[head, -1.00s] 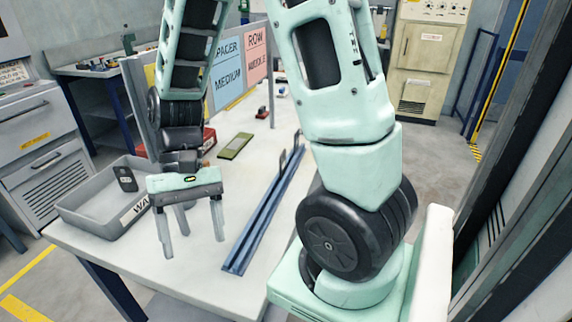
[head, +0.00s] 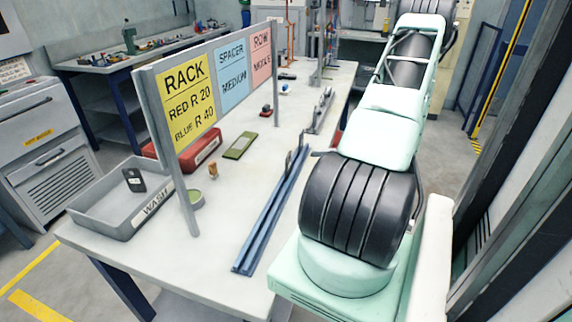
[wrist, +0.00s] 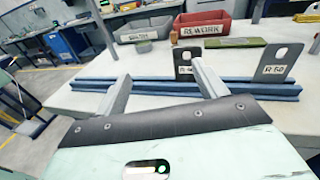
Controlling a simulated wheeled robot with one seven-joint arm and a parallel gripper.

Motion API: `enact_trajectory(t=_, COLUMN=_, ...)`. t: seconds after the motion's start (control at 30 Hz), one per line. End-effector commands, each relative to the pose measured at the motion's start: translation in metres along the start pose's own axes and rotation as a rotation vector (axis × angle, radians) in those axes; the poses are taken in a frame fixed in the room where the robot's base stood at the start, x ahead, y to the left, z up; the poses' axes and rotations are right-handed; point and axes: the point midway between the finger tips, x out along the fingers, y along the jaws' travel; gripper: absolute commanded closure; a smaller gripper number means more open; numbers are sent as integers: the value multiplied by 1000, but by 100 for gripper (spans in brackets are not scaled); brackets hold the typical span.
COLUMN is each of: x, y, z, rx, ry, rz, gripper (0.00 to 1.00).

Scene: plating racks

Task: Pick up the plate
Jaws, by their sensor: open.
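Two thin grey plates stand upright along a blue rail (wrist: 235,88) in the wrist view. One plate (wrist: 268,75) is at the right, with a hole near its top and a label that seems to read R 50. The other plate (wrist: 187,55) is left of it, beyond my right fingertip, its label partly unclear. My gripper (wrist: 161,72) is open and empty, its fingers reaching towards the rail. In the head view the rail (head: 268,215) lies along the table and a plate edge (head: 290,160) shows on it.
A grey WASH tray (head: 155,210) holds a dark piece. A red REWORK bin (wrist: 207,30) stands behind the rail, and a green flat piece (head: 240,145) lies on the table. A sign board (head: 187,105) rises at the table's left. The front of the table (head: 200,262) is clear.

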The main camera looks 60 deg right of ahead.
Motion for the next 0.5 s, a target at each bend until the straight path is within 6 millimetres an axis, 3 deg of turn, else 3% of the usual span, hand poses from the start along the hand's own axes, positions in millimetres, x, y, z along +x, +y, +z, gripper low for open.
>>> enact_trajectory(t=0.03, x=-20, y=-2, z=-6, rx=23, ry=-15, rz=-80, gripper=29)
enact_trajectory(t=0.1, x=-40, y=-4, z=-12, rx=42, ry=-34, rz=-161, gripper=29)
enact_trajectory(t=0.23, x=-59, y=-5, z=-18, rx=58, ry=-51, rz=-243, gripper=29)
enact_trajectory(t=0.37, x=-52, y=-8, z=-17, rx=61, ry=-56, rz=-256, gripper=29)
enact_trajectory(t=0.5, x=-24, y=-14, z=-13, rx=62, ry=-56, rz=-250, gripper=29)
